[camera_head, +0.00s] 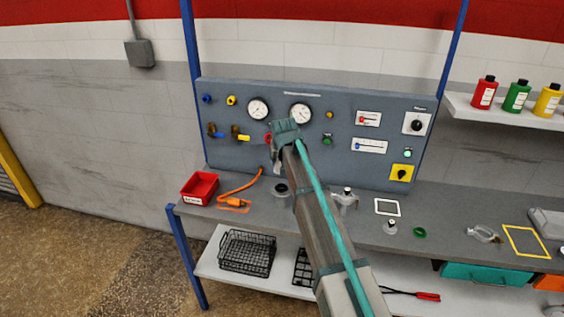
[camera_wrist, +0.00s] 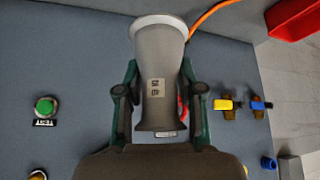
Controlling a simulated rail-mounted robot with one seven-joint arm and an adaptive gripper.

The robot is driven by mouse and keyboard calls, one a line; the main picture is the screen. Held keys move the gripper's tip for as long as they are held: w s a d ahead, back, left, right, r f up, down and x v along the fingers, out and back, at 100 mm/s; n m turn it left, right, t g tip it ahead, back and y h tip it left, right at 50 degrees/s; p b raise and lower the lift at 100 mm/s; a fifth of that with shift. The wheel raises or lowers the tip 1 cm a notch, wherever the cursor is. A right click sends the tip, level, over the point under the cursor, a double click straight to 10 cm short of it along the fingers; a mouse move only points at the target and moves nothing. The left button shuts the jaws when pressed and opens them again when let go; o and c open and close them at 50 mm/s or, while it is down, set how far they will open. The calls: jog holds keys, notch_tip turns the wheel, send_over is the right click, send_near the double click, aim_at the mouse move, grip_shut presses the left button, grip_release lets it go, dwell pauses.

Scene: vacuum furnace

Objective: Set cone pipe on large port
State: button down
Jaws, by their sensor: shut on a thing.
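My gripper (camera_head: 285,130) is in front of the gauge panel, above the back of the bench. In the wrist view my gripper (camera_wrist: 159,88) is shut on the grey cone pipe (camera_wrist: 157,65), one green finger on each side. The pipe has a small label and flares to a pale, wide flange at the top of that view, on the bench side. In the head view the cone pipe (camera_head: 276,158) is mostly hidden by my arm. A round grey fitting with a dark middle, perhaps the large port (camera_head: 281,188), sits on the bench below, apart from the gripper.
An orange cable (camera_head: 240,187) and a red bin (camera_head: 199,188) lie left on the bench. A metal fitting (camera_head: 345,198), a smaller capped fitting (camera_head: 390,228) and a green ring (camera_head: 419,232) are to the right. The panel (camera_head: 235,153) with knobs and valves stands close behind.

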jog(key=shift+d+f, duration=0.2)
jog(key=shift+f, duration=0.05)
jog(key=shift+f+b, duration=1.7)
jog(key=shift+f, duration=2)
jog(key=shift+f, duration=0.1)
jog(key=c, duration=0.7)
grip_release()
jog(key=shift+o, duration=0.2)
jog(key=v, duration=1.2)
